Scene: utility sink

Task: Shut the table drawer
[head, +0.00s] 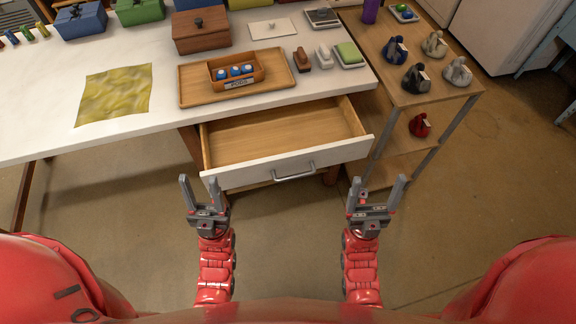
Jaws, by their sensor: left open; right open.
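The table drawer (250,172) is pulled out from under the white table (40,130). Its wooden inside (280,135) looks empty, and its white front has a metal bar handle (294,172). My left gripper (200,187) is open and empty, just in front of the drawer front's left end. My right gripper (377,187) is open and empty, near and below the drawer front's right end. I cannot tell whether either gripper touches the drawer.
On the table are a wooden tray (190,90) with a small box of blue items, a wooden box (200,40) and a yellow cloth (113,95). A wooden shelf cart (440,90) with tape dispensers stands close on the right. The floor between my arms is clear.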

